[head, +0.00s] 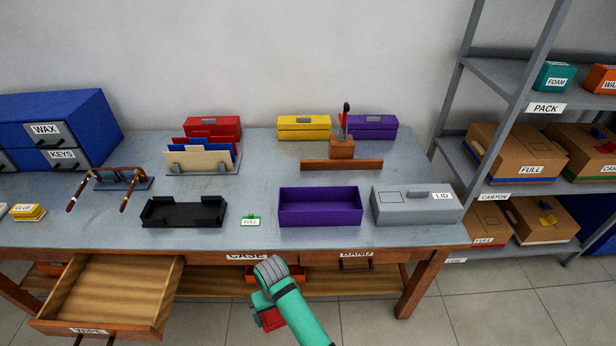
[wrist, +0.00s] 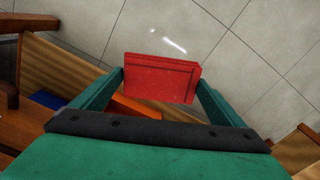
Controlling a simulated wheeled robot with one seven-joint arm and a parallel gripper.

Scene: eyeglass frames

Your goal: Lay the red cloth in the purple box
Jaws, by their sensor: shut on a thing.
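The red cloth (wrist: 160,78) is a flat folded rectangle with a darker edge line. My gripper (wrist: 161,88) is shut on it, a finger at each side. In the head view the cloth (head: 270,319) shows as a small red patch, partly hidden by my green gripper (head: 262,308). Both are in front of the table's front edge, apart from the box. The purple box (head: 320,221) is open and empty on the table, behind and to the right of my gripper. A second, closed purple box (head: 372,127) stands at the back right.
A grey lid box (head: 417,206) stands right of the open purple box. A green FULL tag (head: 250,221) and a black tray (head: 183,213) lie to its left. A wooden block and strip (head: 341,165) stand behind. An open drawer (head: 112,290) juts out at lower left.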

